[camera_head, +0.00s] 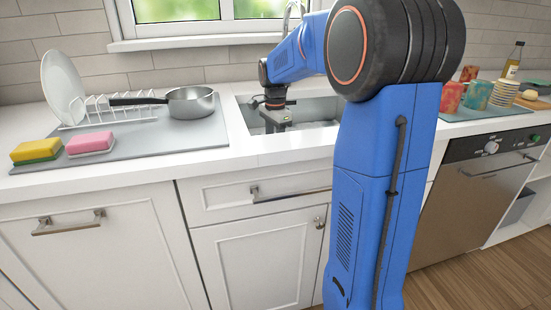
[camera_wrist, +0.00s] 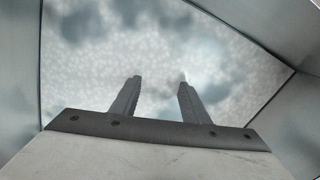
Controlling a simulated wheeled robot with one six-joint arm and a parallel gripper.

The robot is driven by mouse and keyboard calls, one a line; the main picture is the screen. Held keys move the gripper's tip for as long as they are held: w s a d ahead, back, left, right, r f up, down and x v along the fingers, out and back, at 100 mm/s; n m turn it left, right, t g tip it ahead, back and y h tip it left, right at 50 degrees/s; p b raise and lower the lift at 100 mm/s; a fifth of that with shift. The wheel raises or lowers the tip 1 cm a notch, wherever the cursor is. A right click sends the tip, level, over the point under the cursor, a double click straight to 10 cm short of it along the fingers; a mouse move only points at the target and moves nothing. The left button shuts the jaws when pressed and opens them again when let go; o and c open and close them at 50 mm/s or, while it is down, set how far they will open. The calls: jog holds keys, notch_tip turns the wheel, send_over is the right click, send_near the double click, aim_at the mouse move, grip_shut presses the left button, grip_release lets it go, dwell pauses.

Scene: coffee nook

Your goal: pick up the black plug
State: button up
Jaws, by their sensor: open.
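My gripper (camera_wrist: 160,88) is open, with a clear gap between its two fingers in the wrist view. It points down into the sink basin (camera_head: 318,110), and in the head view my gripper (camera_head: 272,124) is partly lost against the basin. In the wrist view the sink floor (camera_wrist: 85,65) fills the space beyond the fingers, pale and mottled with darker blurred patches. I cannot make out the black plug in either view. Part of the basin is hidden behind the rim and my arm.
Left of the sink, a grey mat (camera_head: 150,143) holds a saucepan (camera_head: 190,103), a dish rack with a white plate (camera_head: 62,85), a yellow-green sponge (camera_head: 36,150) and a pink sponge (camera_head: 91,144). Several cups (camera_head: 478,95) and a bottle (camera_head: 514,62) stand right. The faucet (camera_head: 287,18) rises behind.

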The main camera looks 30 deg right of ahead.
jog(key=shift+c, duration=0.2)
grip_shut()
notch_tip(320, 180, up, 10)
dwell(0.6)
